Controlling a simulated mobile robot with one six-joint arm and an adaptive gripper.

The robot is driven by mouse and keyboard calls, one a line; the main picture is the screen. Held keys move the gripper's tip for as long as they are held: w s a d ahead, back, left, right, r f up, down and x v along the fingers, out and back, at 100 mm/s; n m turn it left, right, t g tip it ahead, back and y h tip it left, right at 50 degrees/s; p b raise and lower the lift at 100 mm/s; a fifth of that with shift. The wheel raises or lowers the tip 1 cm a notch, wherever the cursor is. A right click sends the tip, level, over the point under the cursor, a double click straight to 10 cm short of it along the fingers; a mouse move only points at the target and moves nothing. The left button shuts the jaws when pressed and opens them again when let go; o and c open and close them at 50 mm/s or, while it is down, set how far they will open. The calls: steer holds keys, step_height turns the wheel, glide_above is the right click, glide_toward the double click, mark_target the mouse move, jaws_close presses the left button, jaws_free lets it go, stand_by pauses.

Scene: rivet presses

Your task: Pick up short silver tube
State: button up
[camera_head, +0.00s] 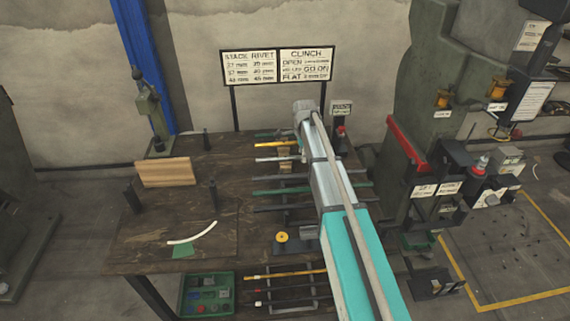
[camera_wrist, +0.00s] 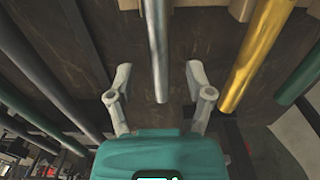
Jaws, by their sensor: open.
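A silver tube (camera_wrist: 155,45) runs down the middle of the wrist view, and its near end lies between my fingers. My gripper (camera_wrist: 159,82) is open, with one grey finger on each side of the tube and gaps showing on both sides. I cannot tell how far the fingertips are above or below it. In the head view, a pale silver tube (camera_head: 275,159) lies on the rack on the table, left of my arm. My gripper's fingers are hidden there behind my arm.
A yellow tube (camera_wrist: 258,55) lies close right of my gripper, with a green tube (camera_wrist: 300,78) beyond. Grey tubes (camera_wrist: 35,75) lie to the left. The wooden table (camera_head: 140,240) also holds a wood block (camera_head: 165,172) and a curved white strip (camera_head: 192,235). A large press (camera_head: 425,90) stands right.

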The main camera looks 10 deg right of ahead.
steer(key=shift+f+b, duration=0.45)
steer(key=shift+f, duration=0.25)
jaws_close()
stand_by(0.3)
